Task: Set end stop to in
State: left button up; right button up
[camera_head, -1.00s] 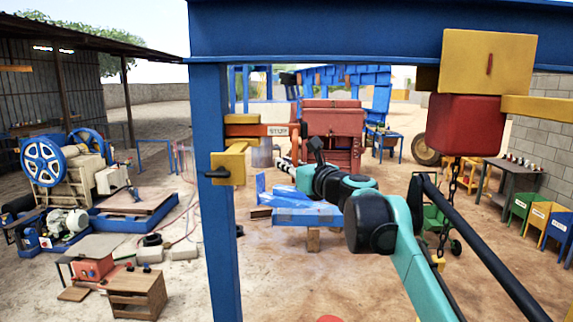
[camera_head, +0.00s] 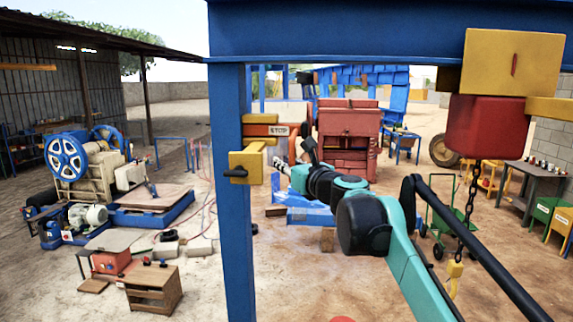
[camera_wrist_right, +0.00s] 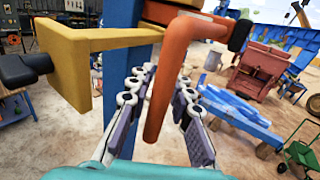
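The end stop is an orange bar with a white "STOP" label (camera_head: 281,130), in a yellow bracket on the blue post (camera_head: 237,200). A second yellow block with a black knob (camera_head: 246,166) is below it. My right gripper (camera_head: 282,162) is just right of the post, below the bar. In the right wrist view, the bent orange handle (camera_wrist_right: 172,75) hangs between the spread fingers of my right gripper (camera_wrist_right: 158,115). Whether the fingers touch it I cannot tell. The yellow block (camera_wrist_right: 75,62) is left of it. My left gripper is not in view.
A blue overhead beam (camera_head: 390,30) spans the top. A red hoist block (camera_head: 486,126) with a chain and yellow hook (camera_head: 454,272) hangs at the right, near my right arm. A red machine (camera_head: 347,140) stands behind.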

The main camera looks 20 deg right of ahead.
jog(key=shift+s, duration=0.15)
jog(key=s+d, duration=0.1)
jog(key=s, duration=1)
jog(key=shift+s+d, duration=0.35)
jog(key=shift+d, duration=0.05)
